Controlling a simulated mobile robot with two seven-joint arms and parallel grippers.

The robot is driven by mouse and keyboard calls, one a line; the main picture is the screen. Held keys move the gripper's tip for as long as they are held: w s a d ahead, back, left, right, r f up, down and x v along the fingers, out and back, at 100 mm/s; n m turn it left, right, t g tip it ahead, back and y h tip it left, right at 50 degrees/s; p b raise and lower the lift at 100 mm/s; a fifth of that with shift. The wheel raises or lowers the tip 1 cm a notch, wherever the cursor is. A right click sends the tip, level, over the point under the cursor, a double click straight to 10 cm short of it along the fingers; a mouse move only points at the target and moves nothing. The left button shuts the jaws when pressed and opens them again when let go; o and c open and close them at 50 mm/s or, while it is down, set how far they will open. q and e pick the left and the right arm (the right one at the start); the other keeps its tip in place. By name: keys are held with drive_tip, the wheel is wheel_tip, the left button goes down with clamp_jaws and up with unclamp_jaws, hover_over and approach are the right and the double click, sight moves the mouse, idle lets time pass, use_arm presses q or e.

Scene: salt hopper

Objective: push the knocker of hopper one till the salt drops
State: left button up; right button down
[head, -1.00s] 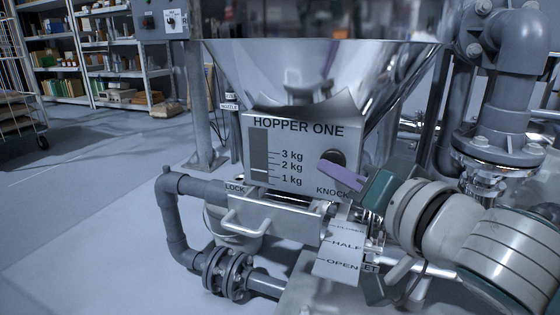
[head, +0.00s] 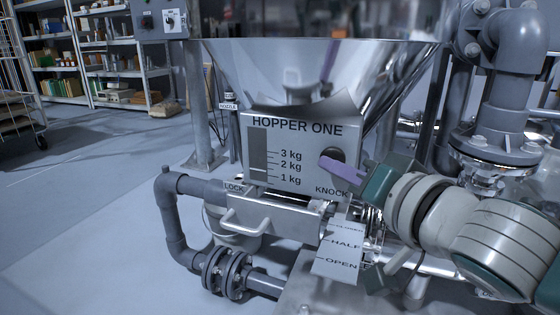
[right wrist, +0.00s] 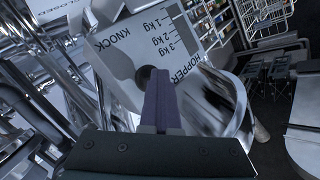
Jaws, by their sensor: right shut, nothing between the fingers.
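The hopper is a shiny steel funnel (head: 310,75) with a grey front plate (head: 290,135) marked HOPPER ONE. The knocker (head: 336,154) is a dark round knob at the plate's right, above the word KNOCK. My right gripper (head: 323,162) is shut and empty. Its purple fingers lie across the lower front of the knocker in the head view. In the right wrist view the fingertips (right wrist: 157,74) overlap the dark knocker (right wrist: 142,74); whether they touch it I cannot tell. No falling salt shows. My left gripper is not in view.
Grey pipes (head: 170,215) stand at the left and right.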

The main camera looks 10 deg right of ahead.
drive_tip(key=shift+w+d, duration=0.2)
drive_tip(key=shift+w, duration=0.05)
drive_tip(key=shift+s, duration=0.1)
idle(0.4)
drive_tip(key=shift+s+a+r+p, duration=0.1)
drive_tip(key=shift+s+a+p, duration=0.35)
drive_tip(key=shift+s+a, duration=0.35)
drive_tip(key=shift+s+d, duration=0.1)
drive_tip(key=shift+s+a+p, duration=0.35)
drive_tip(key=shift+s+a, duration=0.35)
drive_tip(key=shift+s, duration=0.35)
drive_tip(key=shift+s+a+p, duration=0.3)
drive_tip(key=shift+s+a, duration=0.4)
drive_tip(key=shift+s, duration=0.35)
drive_tip(key=shift+r, duration=0.1)
